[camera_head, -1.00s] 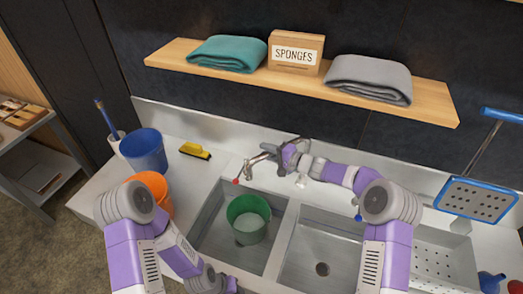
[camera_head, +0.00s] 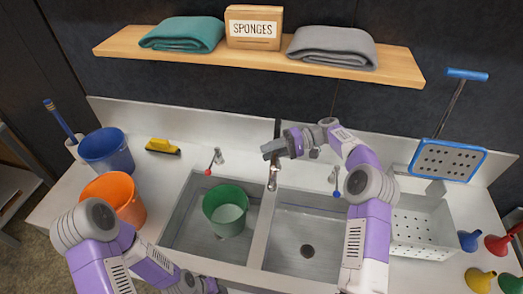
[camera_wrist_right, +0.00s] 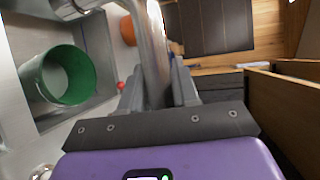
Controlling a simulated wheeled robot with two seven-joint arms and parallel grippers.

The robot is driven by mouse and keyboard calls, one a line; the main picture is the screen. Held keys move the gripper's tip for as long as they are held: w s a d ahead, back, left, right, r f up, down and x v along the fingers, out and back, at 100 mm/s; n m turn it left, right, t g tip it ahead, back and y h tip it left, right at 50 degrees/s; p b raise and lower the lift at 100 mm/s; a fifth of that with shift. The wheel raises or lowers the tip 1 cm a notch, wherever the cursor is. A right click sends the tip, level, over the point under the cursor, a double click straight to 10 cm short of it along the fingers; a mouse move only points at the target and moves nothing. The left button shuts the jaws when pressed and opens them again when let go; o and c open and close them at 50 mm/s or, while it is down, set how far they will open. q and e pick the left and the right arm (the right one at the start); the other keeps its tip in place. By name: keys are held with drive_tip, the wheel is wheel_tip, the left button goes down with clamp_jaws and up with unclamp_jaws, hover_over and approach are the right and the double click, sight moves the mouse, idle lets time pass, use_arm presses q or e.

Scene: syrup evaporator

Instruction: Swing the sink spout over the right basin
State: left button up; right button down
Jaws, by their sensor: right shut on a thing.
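The metal sink spout (camera_head: 273,178) points toward me, its tip roughly above the divider (camera_head: 264,232) between the two basins. My right gripper (camera_head: 272,149) is shut on the spout near its upper part. In the right wrist view the spout (camera_wrist_right: 152,40) runs up between the fingers. The right basin (camera_head: 335,245) is empty, with a dark drain in its floor. The left basin (camera_head: 184,228) holds a green bucket (camera_head: 226,208). Of my left arm only links show at lower left. Its gripper is out of frame.
A red-tipped tap (camera_head: 212,165) and a blue-tipped tap (camera_head: 335,182) flank the spout. Orange (camera_head: 115,197) and blue (camera_head: 106,152) buckets stand left. A perforated drainer (camera_head: 418,228) lies right, below a blue-rimmed skimmer (camera_head: 447,160). A shelf (camera_head: 255,58) hangs above.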

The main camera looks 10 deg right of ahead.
drive_tip(key=shift+s+d+f+n+g, duration=0.1)
drive_tip(key=shift+s+d+n+g, duration=0.15)
drive_tip(key=shift+d+g, duration=0.25)
drive_tip(key=shift+s+d+n+g, duration=0.1)
drive_tip(key=shift+d+n+g, duration=0.25)
drive_tip(key=shift+d+g, duration=0.1)
drive_tip(key=c, duration=0.9)
unclamp_jaws()
drive_tip(key=shift+r, duration=0.2)
